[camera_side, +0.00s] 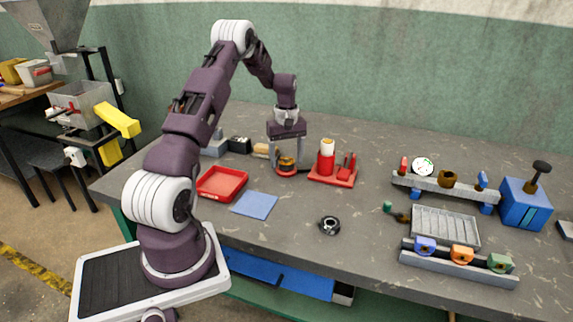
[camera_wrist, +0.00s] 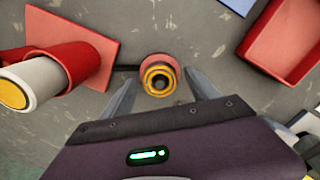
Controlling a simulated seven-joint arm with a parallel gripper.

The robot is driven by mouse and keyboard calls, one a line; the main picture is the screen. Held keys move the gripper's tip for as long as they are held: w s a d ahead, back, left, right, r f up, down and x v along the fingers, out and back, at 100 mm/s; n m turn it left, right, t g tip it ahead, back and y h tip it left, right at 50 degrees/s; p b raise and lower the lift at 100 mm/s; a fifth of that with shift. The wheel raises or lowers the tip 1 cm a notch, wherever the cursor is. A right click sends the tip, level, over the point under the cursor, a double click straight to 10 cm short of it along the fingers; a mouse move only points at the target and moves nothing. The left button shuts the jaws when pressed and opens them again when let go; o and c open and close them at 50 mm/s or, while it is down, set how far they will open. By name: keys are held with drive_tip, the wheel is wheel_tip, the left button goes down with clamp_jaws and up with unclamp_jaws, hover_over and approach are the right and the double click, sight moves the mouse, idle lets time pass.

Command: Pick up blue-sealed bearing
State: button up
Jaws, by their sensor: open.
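My gripper (camera_side: 287,170) points down near the table's middle, its jaws open. In the wrist view its fingers (camera_wrist: 160,82) stand on either side of a red and yellow-orange ringed round piece (camera_wrist: 160,68), with gaps visible. That piece shows low between the fingers in the side view (camera_side: 287,160). I see no blue seal on it. A dark ring-shaped part (camera_side: 329,225) with a pale centre lies alone on the table, right and nearer the camera; its seal colour is too small to tell. A blue piece (camera_side: 425,245) sits in a grey rack at the right, and I cannot tell if it is a bearing.
A red tray (camera_side: 221,197) and blue mat (camera_side: 254,205) lie left. A red stand (camera_side: 335,178) with upright red pieces is close right of my gripper. The grey rack (camera_side: 458,272), ribbed tray (camera_side: 445,209) and blue press (camera_side: 524,205) fill the right. The front middle is mostly clear.

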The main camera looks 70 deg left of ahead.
drive_tip(key=shift+c, duration=0.4)
clamp_jaws()
drive_tip(key=shift+r, duration=0.15)
wheel_tip(320, 180, up, 10)
